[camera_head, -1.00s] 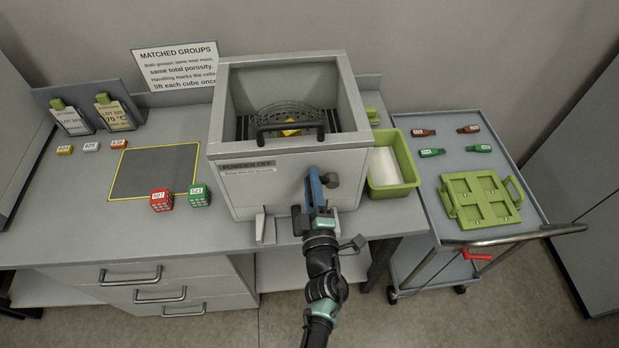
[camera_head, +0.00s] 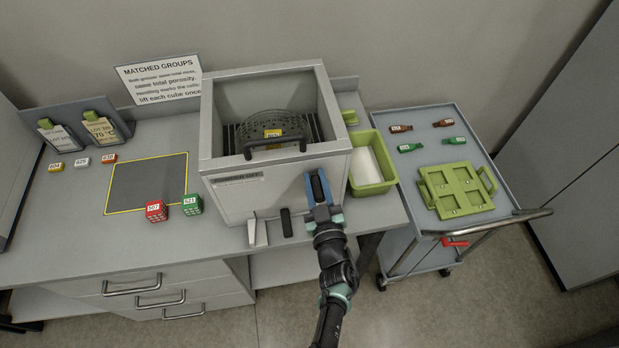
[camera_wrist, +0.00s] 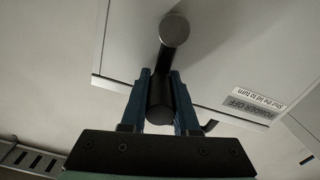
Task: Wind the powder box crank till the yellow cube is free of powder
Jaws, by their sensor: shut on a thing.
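The powder box (camera_head: 225,200) is a grey box, open at the top, on the bench. Inside it is a dark mesh basket (camera_head: 262,118) with a black handle. The yellow cube (camera_head: 272,133) shows in the basket with a label facing up; any powder on it is too small to tell. My gripper (camera_head: 318,186) is at the box's front right. In the wrist view, my gripper's blue fingers (camera_wrist: 160,95) are shut on the black crank (camera_wrist: 161,62), which has a round end (camera_wrist: 174,29). In the head view my gripper hides most of the crank.
A green tray (camera_head: 389,183) stands right of the box. A cart (camera_head: 410,222) holds a green rack (camera_head: 458,190) and several small bottles. Red (camera_head: 156,211) and green (camera_head: 192,205) cubes sit left of the box by a dark mat (camera_head: 148,183).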

